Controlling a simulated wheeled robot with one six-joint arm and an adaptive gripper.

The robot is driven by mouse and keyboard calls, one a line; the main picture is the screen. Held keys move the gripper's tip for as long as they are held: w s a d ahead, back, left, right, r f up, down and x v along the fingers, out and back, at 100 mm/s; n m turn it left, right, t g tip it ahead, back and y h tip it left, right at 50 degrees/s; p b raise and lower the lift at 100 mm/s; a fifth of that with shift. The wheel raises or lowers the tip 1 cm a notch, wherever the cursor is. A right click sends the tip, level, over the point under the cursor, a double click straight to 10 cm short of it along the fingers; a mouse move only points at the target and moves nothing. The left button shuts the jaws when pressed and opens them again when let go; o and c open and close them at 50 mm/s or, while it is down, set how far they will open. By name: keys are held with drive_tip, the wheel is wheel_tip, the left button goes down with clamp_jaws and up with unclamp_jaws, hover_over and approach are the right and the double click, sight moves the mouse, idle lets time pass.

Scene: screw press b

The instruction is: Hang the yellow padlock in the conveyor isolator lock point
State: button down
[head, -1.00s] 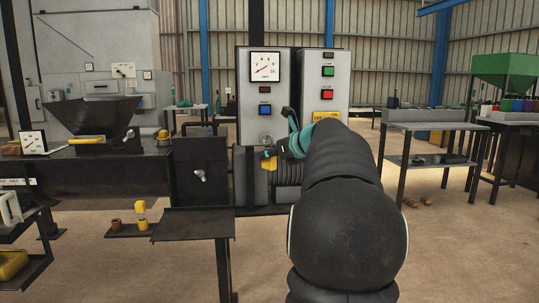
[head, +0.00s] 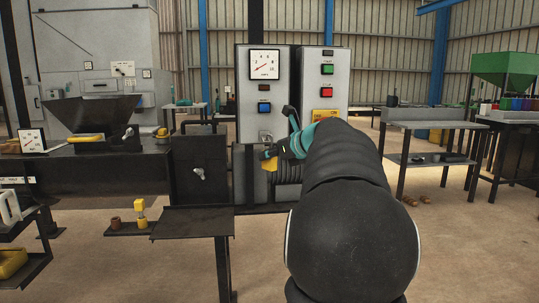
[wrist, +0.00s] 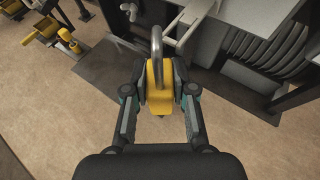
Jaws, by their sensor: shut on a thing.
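In the wrist view my gripper (wrist: 160,95) is shut on the yellow padlock (wrist: 154,72), whose body sits between the two fingers. Its grey metal shackle (wrist: 157,42) points up and away from the fingers. In the head view the yellow padlock (head: 269,163) shows as a small patch left of my gripper (head: 280,152), and my arm hides much of the area behind. A small grey fitting (head: 265,135) sits low on the left grey control cabinet, just above the padlock. I cannot tell whether it is the lock point. The padlock appears apart from it.
The right cabinet (head: 327,73) carries green and red buttons and a yellow label. A dark press bench (head: 90,180) stands at left. A small shelf (head: 128,229) there holds a brown cup and a yellow item. Open floor lies at right before the grey workbench (head: 425,163).

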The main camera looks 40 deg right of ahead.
drive_tip(key=shift+s+a, duration=0.2)
drive_tip(key=shift+s, duration=0.15)
idle(0.3)
drive_tip(key=shift+s+a, duration=0.4)
drive_tip(key=shift+s, duration=0.2)
drive_tip(key=shift+s+a, duration=0.35)
drive_tip(key=shift+s, duration=0.25)
drive_tip(key=s+d+m+g+h, duration=0.1)
drive_tip(key=s+d+m+h, duration=0.2)
drive_tip(key=d, duration=0.4)
drive_tip(key=s+d+m+g+h+p, duration=0.1)
drive_tip(key=s+d+m+h, duration=0.3)
drive_tip(key=s+d, duration=0.4)
drive_tip(key=shift+d+f+h, duration=0.3)
drive_tip(key=shift+f+h, duration=0.1)
drive_tip(key=shift+h, duration=0.1)
drive_tip(key=shift+w, duration=0.1)
drive_tip(key=shift+w+d, duration=0.5)
drive_tip(key=shift+w, duration=0.25)
drive_tip(key=shift+w+d, duration=0.45)
drive_tip(key=shift+w, duration=0.35)
drive_tip(key=shift+w+d, duration=0.5)
drive_tip(key=shift+w, duration=0.25)
drive_tip(key=shift+w+d, duration=0.1)
drive_tip(key=shift+w, duration=0.1)
